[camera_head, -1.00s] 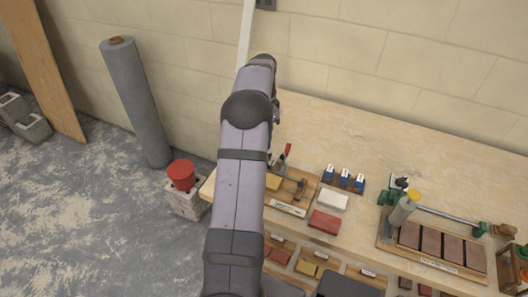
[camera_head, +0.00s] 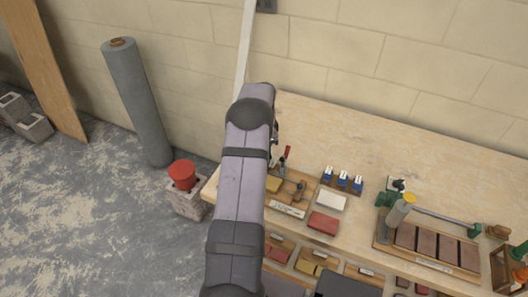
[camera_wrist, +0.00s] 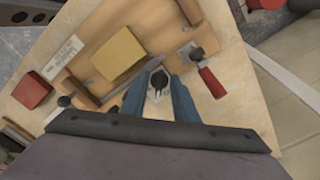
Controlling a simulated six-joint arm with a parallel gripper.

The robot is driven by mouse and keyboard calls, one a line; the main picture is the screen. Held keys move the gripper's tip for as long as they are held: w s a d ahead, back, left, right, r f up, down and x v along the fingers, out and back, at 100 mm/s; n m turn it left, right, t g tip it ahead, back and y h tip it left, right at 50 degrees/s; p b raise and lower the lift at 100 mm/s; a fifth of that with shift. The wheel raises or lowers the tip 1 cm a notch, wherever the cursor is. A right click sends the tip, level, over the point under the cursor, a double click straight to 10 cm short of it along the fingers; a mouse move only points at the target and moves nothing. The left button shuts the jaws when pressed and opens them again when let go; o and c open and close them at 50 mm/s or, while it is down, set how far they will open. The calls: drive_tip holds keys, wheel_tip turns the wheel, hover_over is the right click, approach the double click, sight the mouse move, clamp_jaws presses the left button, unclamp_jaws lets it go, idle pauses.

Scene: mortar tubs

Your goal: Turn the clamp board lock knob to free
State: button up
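The clamp board (camera_head: 289,194) is a wooden board at the left end of the bench, partly hidden by my arm in the head view. In the wrist view the board (camera_wrist: 99,55) carries a yellow block (camera_wrist: 118,55) and a red-handled clamp (camera_wrist: 211,81). A small dark knob (camera_wrist: 158,81) on a pale base, which looks like the lock knob, shows between my fingertips. My gripper (camera_wrist: 157,92) has its two blue fingers apart, one on each side of the knob. I cannot tell its height above the knob or any contact. My arm hides the gripper in the head view.
A red block (camera_head: 323,222), a white block (camera_head: 332,203) and blue-and-white items (camera_head: 342,181) lie to the board's right. A tray of brown tiles (camera_head: 384,243) is farther right. A red tub (camera_head: 182,174) stands on a block beside the bench. The bench's back is clear.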

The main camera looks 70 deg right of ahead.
drive_tip(key=shift+f, duration=0.15)
clamp_jaws()
drive_tip(key=shift+n, duration=0.5)
drive_tip(key=n+b, duration=0.1)
drive_tip(key=n, duration=0.2)
drive_tip(key=shift+s+n, duration=0.1)
drive_tip(key=shift+n, duration=0.2)
drive_tip(key=shift+s+n+b, duration=0.15)
drive_tip(key=shift+n+b, duration=0.4)
drive_tip(key=shift+n, duration=1.65)
unclamp_jaws()
drive_tip(key=shift+a, duration=0.1)
